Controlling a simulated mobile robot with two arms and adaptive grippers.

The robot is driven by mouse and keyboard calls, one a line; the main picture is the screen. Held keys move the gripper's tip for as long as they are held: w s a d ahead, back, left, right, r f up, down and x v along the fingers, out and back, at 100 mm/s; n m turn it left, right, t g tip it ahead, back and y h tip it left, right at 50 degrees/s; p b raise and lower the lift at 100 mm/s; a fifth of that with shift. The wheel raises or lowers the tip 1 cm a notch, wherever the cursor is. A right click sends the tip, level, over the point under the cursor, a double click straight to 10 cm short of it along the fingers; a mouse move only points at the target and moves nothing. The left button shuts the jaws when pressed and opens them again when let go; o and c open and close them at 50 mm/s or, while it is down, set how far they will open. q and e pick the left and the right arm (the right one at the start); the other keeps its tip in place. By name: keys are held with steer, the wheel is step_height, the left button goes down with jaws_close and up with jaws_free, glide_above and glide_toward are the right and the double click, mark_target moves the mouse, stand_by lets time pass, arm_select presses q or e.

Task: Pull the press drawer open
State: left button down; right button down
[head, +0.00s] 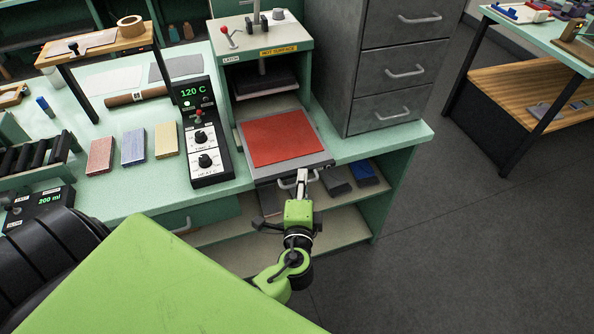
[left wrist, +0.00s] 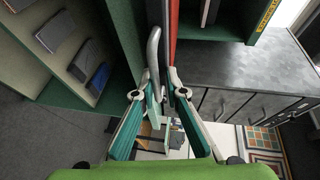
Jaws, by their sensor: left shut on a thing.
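The press (head: 262,52) stands on the green workbench with a yellow "hot surface" label on its top. Its drawer (head: 318,160) is a grey tray carrying a red sheet (head: 283,137); it sticks out from under the press, its front edge at about the bench edge. A grey bar handle (head: 284,185) is on the drawer's front, and it also shows in the left wrist view (left wrist: 153,48). My left gripper (head: 302,176) is shut on the handle; in the left wrist view its fingers (left wrist: 154,88) are on either side of the bar. My right gripper is not seen.
A control box (head: 203,140) reading 120 C stands left of the drawer. A grey drawer cabinet (head: 385,70) stands to the right. Below the bench are shelves (head: 340,225) with dark blocks (head: 335,182). The floor (head: 460,250) at the right is clear.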

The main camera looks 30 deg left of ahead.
arm_select(q)
steer(key=shift+s+d+f, duration=0.3)
steer(key=shift+s+f, duration=0.1)
steer(key=shift+f, duration=0.1)
steer(key=c, duration=2.2)
jaws_free()
steer(key=shift+w+a, duration=0.1)
steer(key=shift+w, duration=0.05)
steer(key=shift+r, duration=0.25)
steer(key=v, duration=1.2)
